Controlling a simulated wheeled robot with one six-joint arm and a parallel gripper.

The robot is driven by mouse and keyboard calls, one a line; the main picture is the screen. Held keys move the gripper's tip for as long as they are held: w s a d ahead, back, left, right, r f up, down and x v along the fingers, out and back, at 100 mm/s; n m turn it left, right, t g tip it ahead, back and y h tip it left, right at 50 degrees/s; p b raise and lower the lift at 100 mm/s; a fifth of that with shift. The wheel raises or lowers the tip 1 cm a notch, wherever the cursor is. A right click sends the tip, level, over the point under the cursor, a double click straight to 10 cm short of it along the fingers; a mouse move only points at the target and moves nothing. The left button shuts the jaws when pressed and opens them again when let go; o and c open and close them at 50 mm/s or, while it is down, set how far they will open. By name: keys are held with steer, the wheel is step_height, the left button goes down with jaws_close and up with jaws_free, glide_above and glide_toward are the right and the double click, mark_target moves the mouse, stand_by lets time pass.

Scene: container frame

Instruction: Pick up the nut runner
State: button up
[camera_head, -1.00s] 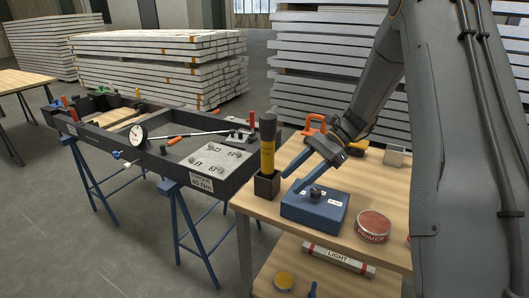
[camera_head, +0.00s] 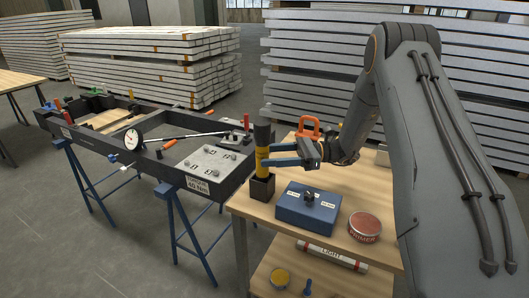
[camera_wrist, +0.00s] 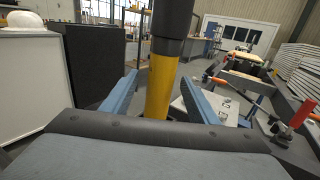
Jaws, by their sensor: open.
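The nut runner (camera_head: 262,158), a yellow-and-black upright tool, stands in a black square holder (camera_head: 262,191) at the table's left corner. My gripper (camera_head: 274,154) is level with its yellow body, with the blue fingers pointing left at it. In the wrist view the nut runner (camera_wrist: 160,85) rises between the two spread blue fingers, with a gap visible on each side. My gripper is open and not closed on it. The tool's lower end is hidden in the holder.
A blue box (camera_head: 307,209) with a dark knob and a red PRIMER tin (camera_head: 365,227) stand on the wooden table. An orange-handled tool (camera_head: 309,127) lies behind my gripper. The dark container frame (camera_head: 215,190) on blue trestles stands to the left.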

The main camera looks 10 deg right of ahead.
steer(key=a+p, duration=0.2)
steer(key=a, duration=0.4)
steer(key=shift+a+r+p, duration=0.1)
steer(key=shift+p, duration=0.2)
steer(key=c, duration=1.3)
steer(key=shift+w, duration=0.1)
jaws_close()
steer(key=shift+r, duration=0.1)
